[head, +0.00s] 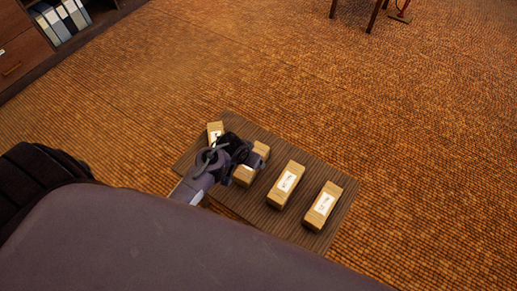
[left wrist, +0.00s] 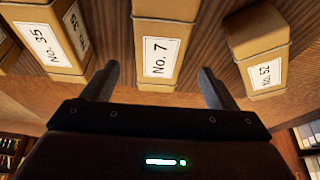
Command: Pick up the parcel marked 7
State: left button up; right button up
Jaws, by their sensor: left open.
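The parcel marked No. 7 (left wrist: 160,50) is a tan box with a white label, in the upper middle of the left wrist view. My left gripper (left wrist: 158,78) is open, its two fingers apart on either side of that parcel's near end in the picture. I cannot tell whether they touch it. In the head view my left gripper (head: 243,155) is over the second parcel from the left (head: 244,177), partly hiding it; this appears to be No. 7. My right gripper is not in view.
Parcels No. 35 (left wrist: 50,42) and No. 52 (left wrist: 262,55) flank it closely. Two more parcels (head: 286,185) (head: 323,206) stand to the right on the ribbed wooden top (head: 290,152), one parcel (head: 215,131) to the left. Orange carpet (head: 420,150) surrounds it.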

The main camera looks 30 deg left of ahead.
pick_arm(q)
jog(key=shift+w+f, duration=0.3)
jog(key=shift+s+b+x, duration=0.25)
jog(key=shift+b+x, duration=0.2)
jog(key=shift+x, duration=0.7)
jog(key=b+x, duration=0.1)
jog(key=x, duration=0.3)
jog(key=shift+s+f, duration=0.1)
jog(key=shift+f, duration=0.35)
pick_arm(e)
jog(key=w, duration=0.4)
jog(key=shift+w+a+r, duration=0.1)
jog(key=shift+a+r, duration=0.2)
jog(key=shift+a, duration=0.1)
pick_arm(q)
jog(key=shift+w+r, duration=0.1)
jog(key=shift+w, duration=0.1)
jog(key=c, duration=1.4)
